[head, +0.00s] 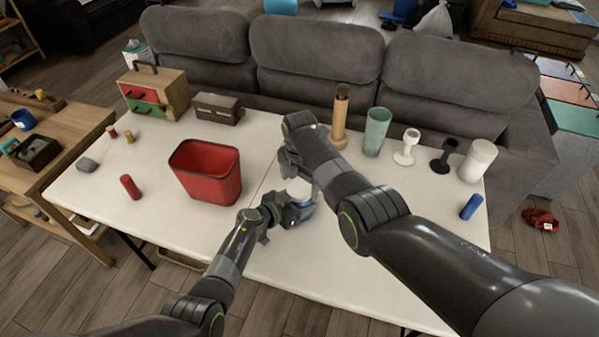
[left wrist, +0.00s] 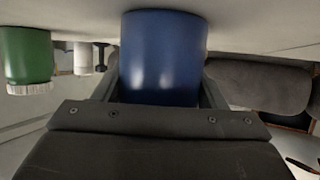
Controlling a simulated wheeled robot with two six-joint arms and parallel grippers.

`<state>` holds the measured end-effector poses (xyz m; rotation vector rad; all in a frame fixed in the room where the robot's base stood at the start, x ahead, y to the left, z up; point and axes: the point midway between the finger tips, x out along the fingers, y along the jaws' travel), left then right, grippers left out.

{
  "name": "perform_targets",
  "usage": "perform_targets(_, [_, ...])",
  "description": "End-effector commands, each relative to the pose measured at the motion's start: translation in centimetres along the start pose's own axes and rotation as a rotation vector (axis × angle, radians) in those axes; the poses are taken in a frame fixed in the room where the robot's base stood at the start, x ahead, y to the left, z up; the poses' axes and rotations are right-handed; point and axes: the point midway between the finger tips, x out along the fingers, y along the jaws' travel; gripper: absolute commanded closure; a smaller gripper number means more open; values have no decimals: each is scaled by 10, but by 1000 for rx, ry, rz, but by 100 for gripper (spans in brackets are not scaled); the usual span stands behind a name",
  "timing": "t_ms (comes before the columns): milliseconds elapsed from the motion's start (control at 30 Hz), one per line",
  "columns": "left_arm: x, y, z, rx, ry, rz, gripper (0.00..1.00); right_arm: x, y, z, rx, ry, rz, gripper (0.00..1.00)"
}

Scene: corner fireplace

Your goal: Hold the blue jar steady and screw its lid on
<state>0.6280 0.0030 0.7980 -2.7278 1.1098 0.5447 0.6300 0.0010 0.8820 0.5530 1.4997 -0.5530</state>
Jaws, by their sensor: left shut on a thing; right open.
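The blue jar (head: 300,203) stands on the white table, mostly covered by my arms in the head view. In the left wrist view the blue jar (left wrist: 162,55) fills the space between the left fingers. My left gripper (head: 290,211) is shut on the jar's side, low over the table. A pale round part (head: 299,188), which looks like the lid, shows at the jar's top. My right gripper (head: 293,174) is open, directly above it, pointing down. Its fingertips are partly hidden by its own arm, so I cannot tell whether they touch the lid.
A red bin (head: 206,175) stands left of the jar. A green cup (head: 376,132), a brown cylinder (head: 340,112), goblets and a white canister (head: 478,160) stand at the back right. A blue cylinder (head: 471,207) lies at the right edge.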

Motion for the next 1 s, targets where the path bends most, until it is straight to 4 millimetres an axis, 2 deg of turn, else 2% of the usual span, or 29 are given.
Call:
perform_targets(200, [0,0,0,0,0,0,99,13,0,0,0,0,0,14])
perform_targets(600, [0,0,0,0,0,0,99,16,0,0,1,0,0,14])
perform_targets(967, [0,0,0,0,0,0,99,16,0,0,1,0,0,59])
perform_targets(1000, [0,0,0,0,0,0,99,16,0,0,2,0,0,59])
